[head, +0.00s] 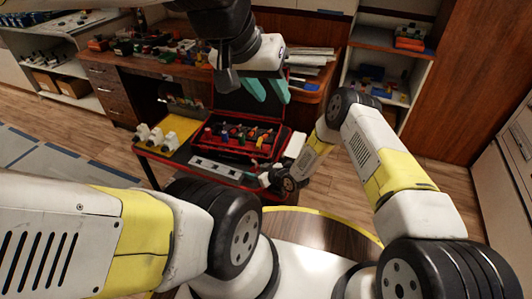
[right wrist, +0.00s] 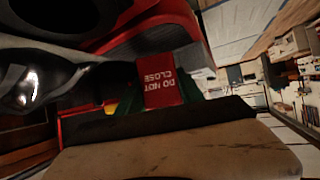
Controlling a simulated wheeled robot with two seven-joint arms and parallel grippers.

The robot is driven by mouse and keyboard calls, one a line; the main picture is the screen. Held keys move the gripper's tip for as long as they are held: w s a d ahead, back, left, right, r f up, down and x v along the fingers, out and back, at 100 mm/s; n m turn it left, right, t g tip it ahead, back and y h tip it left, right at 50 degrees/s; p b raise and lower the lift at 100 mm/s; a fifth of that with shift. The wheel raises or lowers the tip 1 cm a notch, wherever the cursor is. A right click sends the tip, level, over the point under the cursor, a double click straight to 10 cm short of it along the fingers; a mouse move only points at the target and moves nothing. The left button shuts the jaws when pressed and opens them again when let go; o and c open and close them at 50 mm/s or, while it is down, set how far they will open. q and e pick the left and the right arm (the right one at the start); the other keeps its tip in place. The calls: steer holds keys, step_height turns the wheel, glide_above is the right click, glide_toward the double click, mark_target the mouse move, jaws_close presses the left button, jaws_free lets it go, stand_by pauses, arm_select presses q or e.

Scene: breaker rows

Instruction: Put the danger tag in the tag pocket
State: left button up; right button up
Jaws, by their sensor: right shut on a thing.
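The danger tag (right wrist: 165,84) is a red tag with white "DO NOT CLOSE" lettering, upside down in the right wrist view. My right gripper (right wrist: 158,100) is shut on it, with green fingers partly hidden behind the tag and a dark edge. In the head view my right gripper (head: 263,179) is low over the front right of the small red-edged table, small and hard to make out. My left gripper (head: 266,91) hangs above the open red case, its teal fingers apart and empty. I cannot pick out the tag pocket in either view.
The open red case (head: 210,146) holds several coloured tools. A grey panel with dark openings (head: 215,168) lies in front of it. White blocks stand on a yellow mat (head: 175,152) at left. A cluttered wooden bench (head: 165,68) is behind.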

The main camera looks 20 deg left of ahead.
steer(key=shift+f, duration=0.75)
steer(key=shift+f, duration=0.15)
steer(key=o, duration=1.4)
steer(key=shift+c, duration=0.2)
